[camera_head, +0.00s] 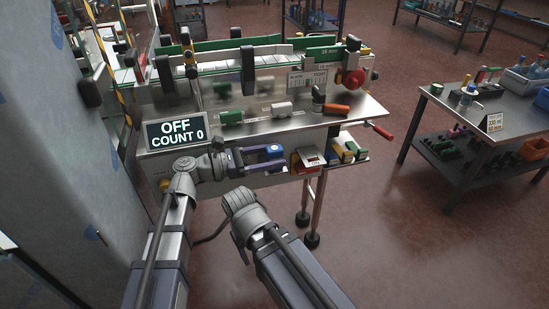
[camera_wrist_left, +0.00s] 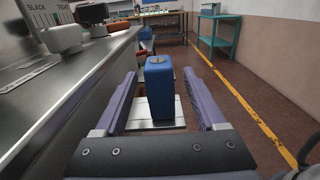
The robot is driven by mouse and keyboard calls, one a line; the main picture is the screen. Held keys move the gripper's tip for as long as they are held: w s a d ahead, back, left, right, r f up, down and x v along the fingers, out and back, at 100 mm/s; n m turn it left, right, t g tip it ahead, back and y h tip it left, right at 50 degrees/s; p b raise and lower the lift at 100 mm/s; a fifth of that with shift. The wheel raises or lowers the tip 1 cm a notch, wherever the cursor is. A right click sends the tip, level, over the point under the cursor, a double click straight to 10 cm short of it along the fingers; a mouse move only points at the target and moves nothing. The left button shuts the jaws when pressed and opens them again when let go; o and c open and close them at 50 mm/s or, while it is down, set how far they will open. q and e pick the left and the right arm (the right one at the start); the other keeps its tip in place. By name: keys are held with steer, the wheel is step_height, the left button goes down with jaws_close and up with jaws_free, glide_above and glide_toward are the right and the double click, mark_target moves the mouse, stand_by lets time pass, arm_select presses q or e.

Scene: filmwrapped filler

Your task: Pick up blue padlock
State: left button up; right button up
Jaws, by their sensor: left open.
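The blue padlock (camera_head: 274,150) is a small blue block at the front of the metal workbench, below its top. In the left wrist view the padlock (camera_wrist_left: 160,90) stands upright on a pale plate (camera_wrist_left: 143,121), between my left fingers with a gap on each side. My left gripper (camera_head: 285,156) is open, its fingers on either side of the padlock. It also shows in the left wrist view (camera_wrist_left: 158,88). My right arm reaches in from the bottom, but its gripper cannot be made out.
The bench (camera_head: 290,125) carries a sign reading OFF COUNT 0 (camera_head: 175,134), orange-handled tools and a red knob (camera_head: 353,79). Yellow, green and red items (camera_head: 345,151) sit on the lower shelf, right of the padlock. Another table (camera_head: 490,100) stands at right, with open floor between.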

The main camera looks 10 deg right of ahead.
arm_select(q)
steer(key=shift+d, duration=0.45)
jaws_close()
stand_by(0.4)
